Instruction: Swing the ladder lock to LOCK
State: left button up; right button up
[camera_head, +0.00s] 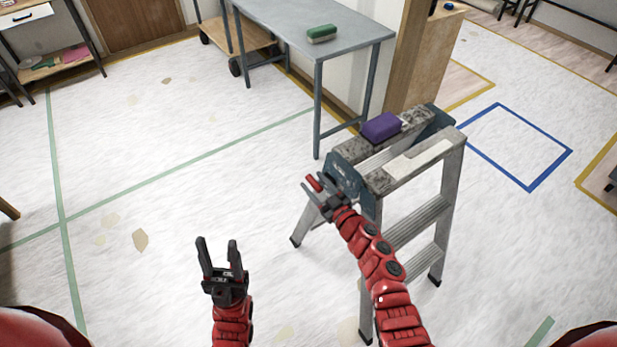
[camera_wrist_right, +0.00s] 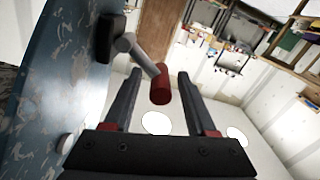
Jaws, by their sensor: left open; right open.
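The stepladder (camera_head: 405,175) stands upright and unfolded right of centre, with a blue side plate (camera_head: 345,180) at its top. The lock lever has a red grip (camera_head: 314,182). In the right wrist view, the grey lever (camera_wrist_right: 138,54) runs from a black pivot (camera_wrist_right: 110,38) on the blue plate (camera_wrist_right: 50,90) to the red grip (camera_wrist_right: 160,84). My right gripper (camera_head: 322,190) is open, with the red grip between its fingertips; I cannot tell if they touch it. The lock's lettering is not readable. My left gripper (camera_head: 219,247) is open and empty, apart from the ladder.
A purple block (camera_head: 381,127) lies on the ladder top. A grey table (camera_head: 290,22) with a green brush (camera_head: 321,34) stands behind it. A wooden post (camera_head: 405,60) rises behind the ladder. The floor on the left is clear.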

aim_at(307, 176)
jog(key=shift+x, duration=1.7)
